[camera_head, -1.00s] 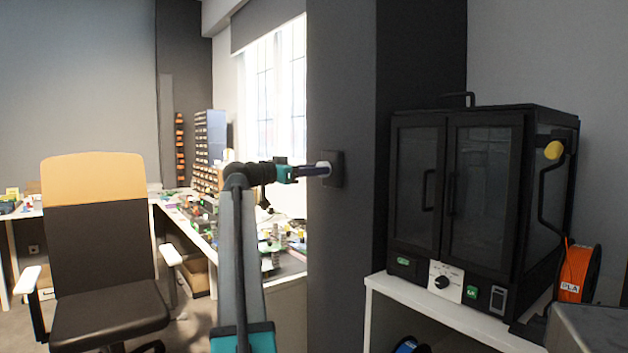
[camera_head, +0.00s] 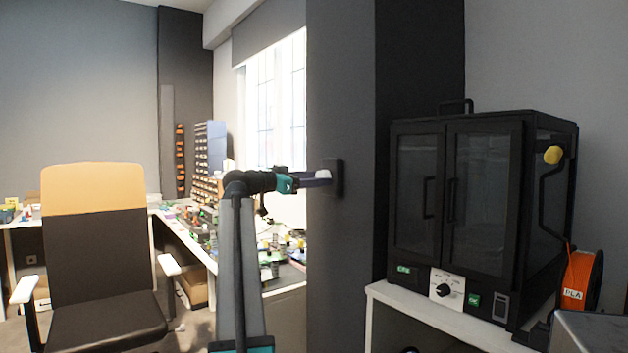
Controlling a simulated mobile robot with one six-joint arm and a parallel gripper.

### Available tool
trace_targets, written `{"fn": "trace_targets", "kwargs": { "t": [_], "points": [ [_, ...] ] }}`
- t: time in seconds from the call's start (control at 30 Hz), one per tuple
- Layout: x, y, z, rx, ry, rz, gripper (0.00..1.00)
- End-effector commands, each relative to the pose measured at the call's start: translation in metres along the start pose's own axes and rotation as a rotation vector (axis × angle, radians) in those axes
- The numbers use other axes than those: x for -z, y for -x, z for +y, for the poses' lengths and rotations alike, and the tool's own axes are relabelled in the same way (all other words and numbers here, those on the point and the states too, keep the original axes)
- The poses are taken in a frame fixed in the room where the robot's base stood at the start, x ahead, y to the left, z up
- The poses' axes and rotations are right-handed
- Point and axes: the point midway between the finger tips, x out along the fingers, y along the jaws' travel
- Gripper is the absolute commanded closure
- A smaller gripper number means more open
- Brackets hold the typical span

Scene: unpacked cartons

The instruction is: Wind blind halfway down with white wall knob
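The white knob (camera_head: 323,175) sits on a black plate (camera_head: 337,178) on the dark wall pillar. My gripper (camera_head: 318,178) reaches from the left right up to the knob, its dark finger overlapping it. Only one finger side shows clearly, so I cannot tell whether it is closed on the knob. The grey blind (camera_head: 268,38) hangs over the top part of the bright window (camera_head: 275,105); its lower edge slants across the upper window, and most of the glass below is uncovered.
A black cabinet (camera_head: 470,210) with two glass doors stands on a white shelf (camera_head: 450,322) at the right, with an orange spool (camera_head: 580,280) beside it. A cluttered desk (camera_head: 215,262) and an office chair (camera_head: 97,250) are at the left.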

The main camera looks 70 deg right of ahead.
Motion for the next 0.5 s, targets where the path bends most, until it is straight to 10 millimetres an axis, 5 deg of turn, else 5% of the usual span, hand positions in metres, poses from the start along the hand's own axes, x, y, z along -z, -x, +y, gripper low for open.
{"fn": "trace_targets", "kwargs": {
  "t": [0.5],
  "points": [
    [0.002,0.02,0.0,0.003,0.0,0.001,0.45]
  ]
}}
